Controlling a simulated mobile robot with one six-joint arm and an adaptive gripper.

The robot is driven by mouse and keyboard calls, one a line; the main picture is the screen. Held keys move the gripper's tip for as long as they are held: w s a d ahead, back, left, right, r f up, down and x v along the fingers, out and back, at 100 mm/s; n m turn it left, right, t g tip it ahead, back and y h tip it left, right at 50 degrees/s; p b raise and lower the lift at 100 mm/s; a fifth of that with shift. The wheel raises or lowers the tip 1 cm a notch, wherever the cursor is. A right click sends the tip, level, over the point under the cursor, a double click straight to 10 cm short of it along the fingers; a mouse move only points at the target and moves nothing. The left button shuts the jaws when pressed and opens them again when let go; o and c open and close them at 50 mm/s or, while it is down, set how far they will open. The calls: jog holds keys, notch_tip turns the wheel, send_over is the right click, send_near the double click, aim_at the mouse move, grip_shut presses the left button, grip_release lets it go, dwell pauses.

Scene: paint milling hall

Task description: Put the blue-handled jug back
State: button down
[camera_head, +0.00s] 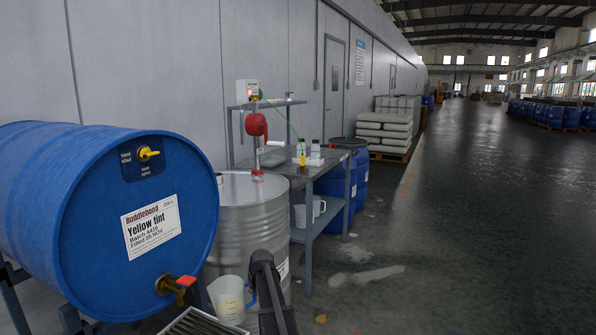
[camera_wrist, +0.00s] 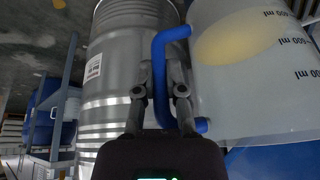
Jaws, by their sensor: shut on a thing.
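The jug (camera_head: 228,300) is translucent white with a blue handle, at the bottom of the head view. It looks about upright, just right of the blue drum's tap. My gripper (camera_wrist: 163,85) is shut on the blue handle (camera_wrist: 160,65), its fingers on either side of the grip. The jug's body (camera_wrist: 250,100) fills the right of the wrist view, with ml marks and a pale yellow patch that looks like its contents. In the head view my dark arm hides the fingers and part of the handle. The jug's base is hard to make out.
The Yellow tint drum (camera_head: 140,215) lies on a stand, its tap (camera_head: 176,284) close to the jug. A slatted grate (camera_head: 203,323) is below. A steel drum (camera_head: 243,225) stands behind. A metal bench (camera_head: 325,165) holds jugs (camera_head: 309,212) on its lower shelf. Floor at right is clear.

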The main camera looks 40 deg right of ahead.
notch_tip(320, 180, up, 24)
jog(key=p, duration=2.3)
jog(key=shift+r, duration=0.25)
